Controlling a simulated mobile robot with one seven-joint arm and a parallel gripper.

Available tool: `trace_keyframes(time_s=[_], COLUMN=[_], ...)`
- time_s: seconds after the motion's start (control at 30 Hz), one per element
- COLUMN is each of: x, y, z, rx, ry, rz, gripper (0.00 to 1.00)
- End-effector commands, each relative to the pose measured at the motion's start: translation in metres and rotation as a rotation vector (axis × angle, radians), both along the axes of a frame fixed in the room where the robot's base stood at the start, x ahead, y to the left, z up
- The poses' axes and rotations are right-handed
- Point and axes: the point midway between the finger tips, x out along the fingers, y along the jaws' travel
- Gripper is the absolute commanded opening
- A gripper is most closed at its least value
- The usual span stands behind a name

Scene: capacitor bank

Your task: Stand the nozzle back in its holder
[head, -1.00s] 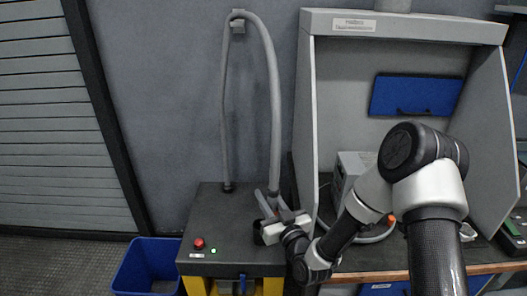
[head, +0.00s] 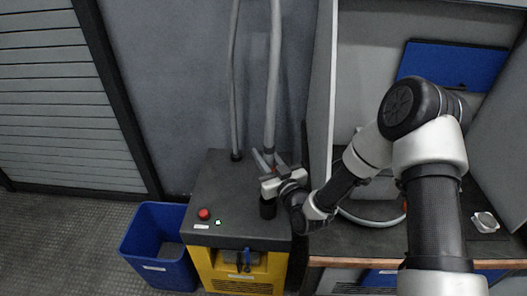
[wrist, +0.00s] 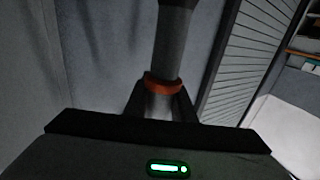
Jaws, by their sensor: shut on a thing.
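The nozzle (wrist: 161,88) is a grey tube end with an orange ring, and in the wrist view it stands between my two dark fingers. My gripper (wrist: 161,108) is shut on it around the orange ring. In the head view my gripper (head: 267,166) is above the right side of the cabinet top. The nozzle is mostly hidden there by my fingers, with the grey hose (head: 273,90) rising from it. A dark, round holder (head: 267,209) shows just below my gripper at the cabinet's right side. The nozzle's lower end is hidden, so I cannot tell whether it touches the holder.
The cabinet (head: 215,180) has a dark top, a yellow front, a red button (head: 203,214) and a green light. A blue bin (head: 160,250) stands to its left. A bench with a grey hood (head: 335,100) is at the right, close beside my arm.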

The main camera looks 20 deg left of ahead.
Motion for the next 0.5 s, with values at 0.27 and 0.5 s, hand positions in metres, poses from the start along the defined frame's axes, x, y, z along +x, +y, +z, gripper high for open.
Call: trace_keyframes(time_s=[0.27,0.5], x=[0.000,0.000], y=[0.000,0.000], z=[-0.024,-0.045], rx=[0.001,0.001], ry=[-0.001,-0.002], rz=[-0.001,0.000], gripper=[0.00,0.00])
